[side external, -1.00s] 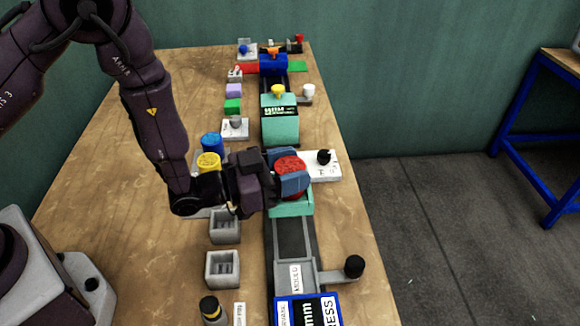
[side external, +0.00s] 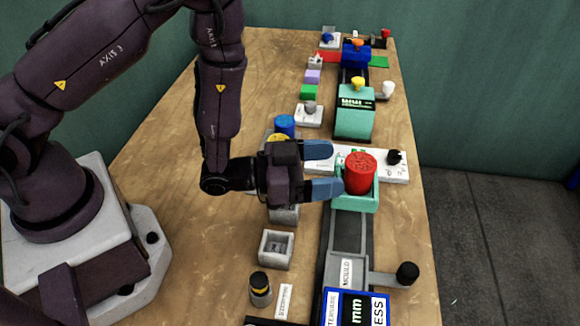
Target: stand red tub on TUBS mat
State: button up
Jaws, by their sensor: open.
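The red tub (side external: 360,174) stands upright in the teal holder (side external: 356,203) on the dark rail. My gripper (side external: 329,170) is open and lies level just left of the tub. Its blue fingers point right toward the tub, with nothing visible between them; I cannot tell whether a fingertip touches it. A blue tub (side external: 284,124) and a yellow tub (side external: 277,138) stand behind my gripper, the yellow one partly covered by it. I cannot make out the TUBS mat or its lettering; my arm covers much of the surface around those two tubs.
A white plate with a black knob (side external: 394,157) lies behind the red tub. A teal press (side external: 354,114) stands further back on the rail. A grey mould (side external: 345,270) with a black-knobbed handle is in front. Grey square blocks (side external: 276,248) line the left. The wooden bench (side external: 190,250) is clear further left.

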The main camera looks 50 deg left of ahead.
jog(key=v, duration=0.7)
jog(key=w+a+r+g+y, duration=0.2)
jog(key=w+a+r+y, duration=0.15)
jog(key=w+r, duration=0.3)
jog(key=s+a+r+n+g+y, duration=0.4)
jog(key=s+a+r, duration=0.3)
jog(key=r, duration=0.4)
jog(key=shift+s+n+g+y, duration=0.2)
jog(key=shift+n+g+y, duration=0.1)
jog(key=shift+g+y, duration=0.25)
jog(key=shift+o, duration=0.5)
jog(key=s+a+r+n+g, duration=0.1)
jog(key=s+r+g, duration=0.2)
jog(key=s, duration=0.7)
jog(key=shift+s+a+r, duration=0.2)
jog(key=shift+s+r, duration=0.1)
jog(key=shift+r, duration=0.05)
